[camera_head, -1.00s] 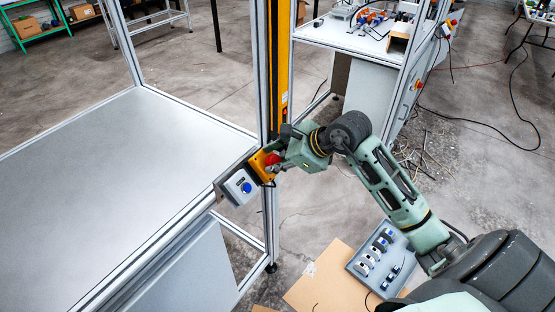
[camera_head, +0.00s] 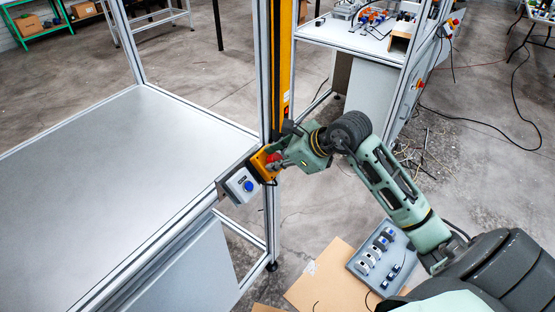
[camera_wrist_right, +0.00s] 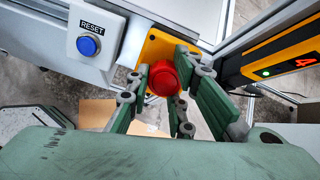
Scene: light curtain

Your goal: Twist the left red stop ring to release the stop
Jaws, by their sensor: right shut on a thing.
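The red stop ring (camera_wrist_right: 163,79) sits on a yellow box (camera_wrist_right: 156,46) fixed to the aluminium frame. In the head view the red ring (camera_head: 272,158) shows partly, behind the fingers, on the yellow box (camera_head: 259,166). My right gripper (camera_wrist_right: 164,82) is shut on the red ring, with a green finger on each side of it. In the head view my right gripper (camera_head: 279,160) reaches the ring from the right. My left gripper does not show in any view.
A grey box with a blue RESET button (camera_wrist_right: 88,46) is beside the yellow box. The yellow light curtain post (camera_head: 282,60) rises just behind. A bare metal table (camera_head: 120,150) is at left. A tray of switches (camera_head: 378,258) lies on cardboard below.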

